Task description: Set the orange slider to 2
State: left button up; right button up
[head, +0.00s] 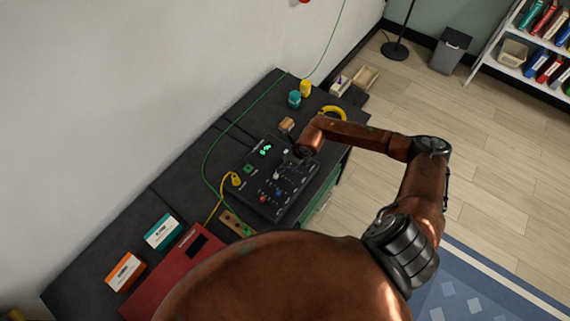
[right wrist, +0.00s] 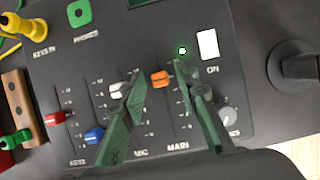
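The black mixer panel (head: 262,179) lies on the dark bench and fills most of the right wrist view (right wrist: 60,88). Its orange slider (right wrist: 160,78) is the rightmost of several sliders, above the MAIN label, in the upper part of its slot. The scale figures beside it are too small to read surely. My right gripper (right wrist: 160,73) is open, with one green finger on each side of the orange knob and a gap to each. In the head view my right arm reaches over the panel and hides part of it. My left gripper is not in view.
White (right wrist: 118,88), blue (right wrist: 94,135) and red (right wrist: 55,118) sliders stand to the left; the left finger is close to the white one. A grey dial (right wrist: 229,117) and white switch (right wrist: 207,44) are at right. A yellow plug (right wrist: 28,26) is at the panel's corner.

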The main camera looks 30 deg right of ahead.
grip_shut()
dwell(0.4)
